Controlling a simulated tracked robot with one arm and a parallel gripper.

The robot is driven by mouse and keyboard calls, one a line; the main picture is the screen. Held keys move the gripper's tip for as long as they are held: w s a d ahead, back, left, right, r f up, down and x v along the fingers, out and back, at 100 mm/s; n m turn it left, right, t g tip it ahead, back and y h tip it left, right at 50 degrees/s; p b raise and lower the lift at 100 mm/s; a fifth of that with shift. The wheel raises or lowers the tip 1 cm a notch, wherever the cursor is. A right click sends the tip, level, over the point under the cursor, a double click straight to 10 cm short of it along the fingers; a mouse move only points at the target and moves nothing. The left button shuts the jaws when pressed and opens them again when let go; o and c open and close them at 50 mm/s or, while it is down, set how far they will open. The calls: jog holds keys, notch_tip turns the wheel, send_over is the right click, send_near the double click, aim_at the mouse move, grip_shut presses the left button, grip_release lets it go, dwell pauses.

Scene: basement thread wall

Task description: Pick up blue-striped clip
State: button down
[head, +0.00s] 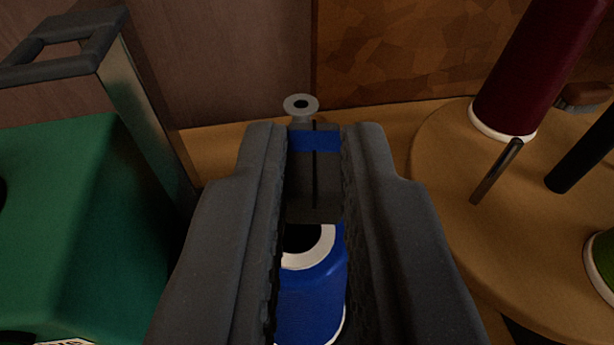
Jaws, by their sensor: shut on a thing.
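My gripper (315,185) is in the lower middle of the head view, its two dark grey jaws pointing away from me. It is shut on the blue-striped clip (313,141). The clip is a dark grey piece with a blue band across it near the jaw tips and a thin dark slit down its middle. A grey round end with a dark hole (301,104) shows just past the clip's far end. The clip's sides are hidden by the jaws.
A blue thread spool (312,295) shows below, between the jaws. A green block (75,220) and a metal-framed handle (135,110) stand at left. At right, a round wooden board (450,165) bears a dark red spool (540,65), pegs and a green spool (603,265).

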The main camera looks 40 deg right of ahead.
jog(key=s+r+p, duration=0.1)
jog(key=s+p, duration=0.1)
jog(key=s, duration=1.3)
jog(key=shift+s+a+r+p, duration=0.15)
jog(key=shift+a+r+p, duration=0.15)
jog(key=shift+a, duration=0.15)
jog(key=shift+f, duration=0.1)
